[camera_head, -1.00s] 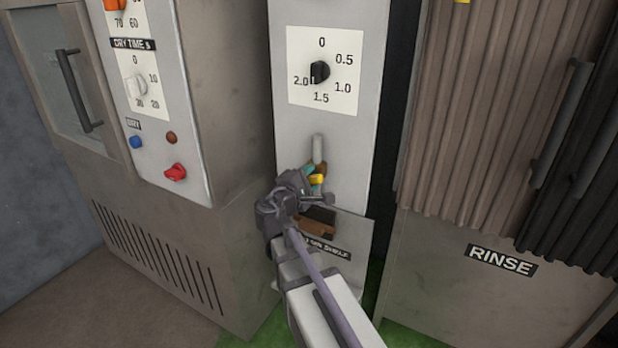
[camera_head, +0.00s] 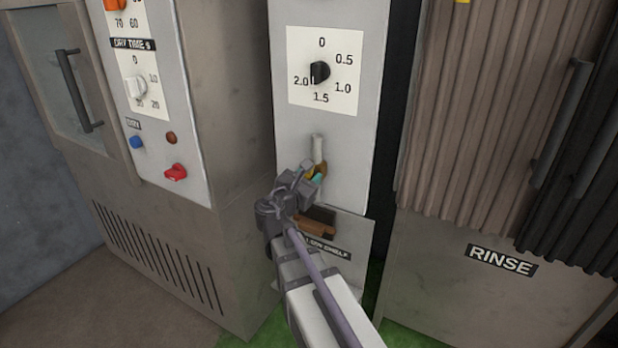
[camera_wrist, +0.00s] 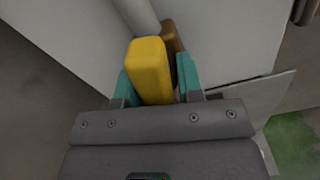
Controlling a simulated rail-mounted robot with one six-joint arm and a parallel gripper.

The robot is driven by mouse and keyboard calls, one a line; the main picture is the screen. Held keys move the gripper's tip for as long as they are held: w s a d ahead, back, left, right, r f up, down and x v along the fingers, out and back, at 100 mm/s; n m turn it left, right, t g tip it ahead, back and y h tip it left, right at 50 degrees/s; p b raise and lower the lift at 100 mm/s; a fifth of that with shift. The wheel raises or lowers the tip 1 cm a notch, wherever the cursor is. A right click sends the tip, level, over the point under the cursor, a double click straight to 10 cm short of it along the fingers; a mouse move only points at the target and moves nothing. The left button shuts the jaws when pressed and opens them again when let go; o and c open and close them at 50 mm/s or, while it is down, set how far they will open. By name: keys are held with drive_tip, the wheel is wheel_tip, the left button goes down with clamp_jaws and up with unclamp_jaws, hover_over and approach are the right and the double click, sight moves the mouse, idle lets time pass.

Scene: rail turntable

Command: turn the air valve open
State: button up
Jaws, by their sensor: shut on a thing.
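The air valve's yellow handle (camera_wrist: 150,66) stands between the teal fingertips of my gripper (camera_wrist: 157,82) in the wrist view. My gripper is shut on it. A brown valve body (camera_wrist: 173,38) shows just behind the handle, beside a grey pipe (camera_wrist: 138,14). In the head view the pipe (camera_head: 318,147) comes down the light grey panel to the valve. My gripper (camera_head: 313,176) is at its lower end, and my wrist hides most of the valve and handle there. The handle's exact angle to the pipe is hard to tell.
Above the valve is a dial with a black knob (camera_head: 319,72). Below is a labelled shelf panel (camera_head: 350,236) with a brown thing (camera_head: 316,226) at it. A dryer cabinet (camera_head: 160,235) stands left, a rinse cabinet (camera_head: 470,285) right.

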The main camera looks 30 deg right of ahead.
drive_tip(key=shift+n, duration=1.3)
drive_tip(key=o, duration=0.7)
drive_tip(key=shift+o, duration=0.2)
drive_tip(key=shift+a, duration=0.15)
drive_tip(key=v, duration=1)
drive_tip(key=shift+s+a, duration=0.2)
drive_tip(key=shift+a, duration=0.05)
